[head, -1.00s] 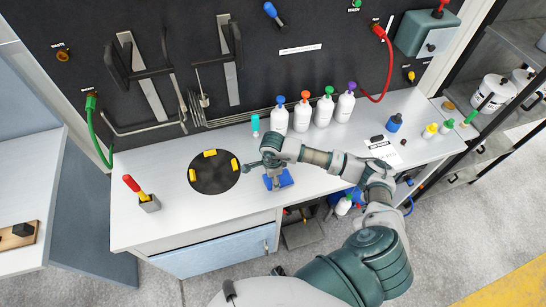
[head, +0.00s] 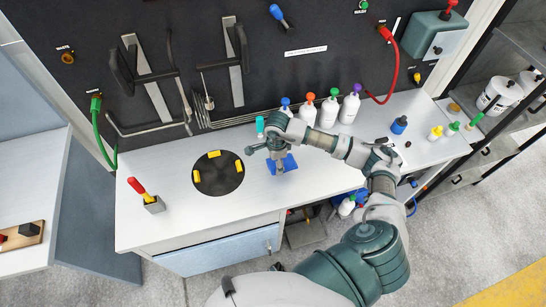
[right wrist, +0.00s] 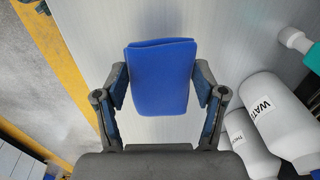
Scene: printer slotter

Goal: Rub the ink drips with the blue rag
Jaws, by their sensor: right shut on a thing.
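My right gripper (right wrist: 162,95) is shut on the blue rag (right wrist: 160,75), which is a folded pad standing out between the two fingers. In the head view the rag (head: 290,163) shows under my right gripper (head: 280,163), over the white worktop to the right of the black disc. I cannot tell whether the rag touches the worktop. I see no ink drips in either view; my arm and the rag may hide them. My left gripper is not in view.
A black disc (head: 218,174) with yellow blocks lies left of my gripper. White bottles (head: 328,112) with coloured caps stand along the back, close to my forearm. A grey holder (head: 154,204) with a red-and-yellow tool stands at the left. The worktop's front edge is near.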

